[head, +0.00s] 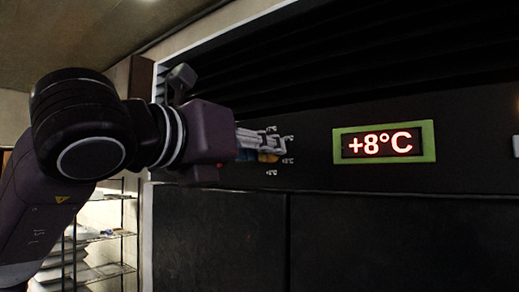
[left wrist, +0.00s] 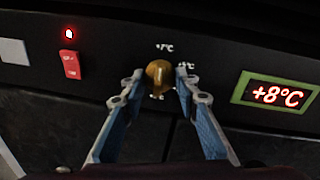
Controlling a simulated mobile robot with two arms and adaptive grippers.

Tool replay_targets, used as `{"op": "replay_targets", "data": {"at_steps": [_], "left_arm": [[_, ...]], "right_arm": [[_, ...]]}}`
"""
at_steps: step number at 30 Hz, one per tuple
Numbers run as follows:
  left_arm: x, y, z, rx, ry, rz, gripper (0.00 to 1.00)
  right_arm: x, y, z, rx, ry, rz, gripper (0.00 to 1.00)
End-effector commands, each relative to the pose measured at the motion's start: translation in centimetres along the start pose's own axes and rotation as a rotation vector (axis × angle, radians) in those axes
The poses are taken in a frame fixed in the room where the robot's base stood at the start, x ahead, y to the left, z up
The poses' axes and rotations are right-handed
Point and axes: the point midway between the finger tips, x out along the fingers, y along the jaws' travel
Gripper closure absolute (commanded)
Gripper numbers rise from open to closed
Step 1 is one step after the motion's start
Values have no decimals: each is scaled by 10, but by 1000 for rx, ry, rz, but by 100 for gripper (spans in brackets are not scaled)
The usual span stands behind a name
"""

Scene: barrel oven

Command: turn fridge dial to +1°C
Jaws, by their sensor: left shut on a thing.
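The fridge dial (left wrist: 159,74) is a round brass-coloured knob on the dark panel, in the upper middle of the left wrist view. In the head view it is mostly hidden by my left gripper (head: 262,144). My left gripper (left wrist: 158,92) has its two fingers on either side of the dial and is shut on it. Small white temperature marks surround the dial, partly covered and too small to read surely. The display (head: 384,143) in a green frame reads +8°C in red; it also shows in the left wrist view (left wrist: 276,95). My right gripper is out of view.
A red switch (left wrist: 69,64) with a lit red lamp (left wrist: 69,34) above it sits left of the dial. Dark fridge doors (head: 390,240) lie below the panel, and black slats (head: 370,60) above it. A shelf rack (head: 100,235) stands at the lower left.

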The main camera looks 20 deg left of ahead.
Motion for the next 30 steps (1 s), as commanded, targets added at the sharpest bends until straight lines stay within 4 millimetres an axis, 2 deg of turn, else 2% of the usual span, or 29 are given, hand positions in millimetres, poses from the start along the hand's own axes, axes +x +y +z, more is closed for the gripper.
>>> {"op": "replay_targets", "data": {"at_steps": [11, 21, 30], "left_arm": [[0, 0, -3, 99, -8, -2, 95], [0, 1, -4, 381, -30, -7, 95], [0, 1, -3, 667, -53, -10, 95]], "right_arm": [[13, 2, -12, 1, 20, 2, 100], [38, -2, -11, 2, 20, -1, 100], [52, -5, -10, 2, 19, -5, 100]]}}
